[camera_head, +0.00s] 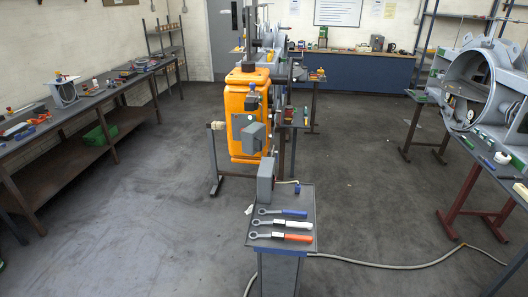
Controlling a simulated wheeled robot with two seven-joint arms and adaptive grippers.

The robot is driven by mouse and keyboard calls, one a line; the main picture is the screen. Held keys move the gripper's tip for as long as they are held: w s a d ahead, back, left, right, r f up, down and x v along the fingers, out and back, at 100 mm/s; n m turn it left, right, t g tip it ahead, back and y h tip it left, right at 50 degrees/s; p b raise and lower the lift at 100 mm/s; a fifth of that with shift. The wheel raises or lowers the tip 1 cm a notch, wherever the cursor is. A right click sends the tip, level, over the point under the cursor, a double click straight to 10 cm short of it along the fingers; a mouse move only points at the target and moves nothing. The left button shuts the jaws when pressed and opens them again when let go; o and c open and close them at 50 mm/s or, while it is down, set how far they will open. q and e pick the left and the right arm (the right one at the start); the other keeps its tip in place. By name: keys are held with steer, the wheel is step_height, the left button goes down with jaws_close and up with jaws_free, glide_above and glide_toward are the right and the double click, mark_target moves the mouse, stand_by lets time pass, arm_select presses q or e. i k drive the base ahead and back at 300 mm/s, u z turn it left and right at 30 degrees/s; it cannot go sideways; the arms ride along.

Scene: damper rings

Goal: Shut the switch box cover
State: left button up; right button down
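A grey box (266,183), which looks like the switch box, stands upright at the back left of a small pedestal table (308,205). I see it edge-on, and a cable comes out beside it. I cannot tell from here how its cover stands. Another grey box (254,138) is on the front of an orange unit (248,100) farther back, with a grey plate behind it. I cannot tell for certain which of the two is the switch box. Neither of my grippers is in view.
Three ring-ended wrenches with blue (290,212), white (297,225) and orange (297,238) handles lie on the pedestal table. A cable (400,265) runs across the floor to the right. A workbench (90,105) lines the left wall. The floor at left is clear.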

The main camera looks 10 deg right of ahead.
mark_target(253, 137)
steer(key=z, duration=0.75)
steer(key=i, duration=1.2)
steer(key=u, duration=0.15)
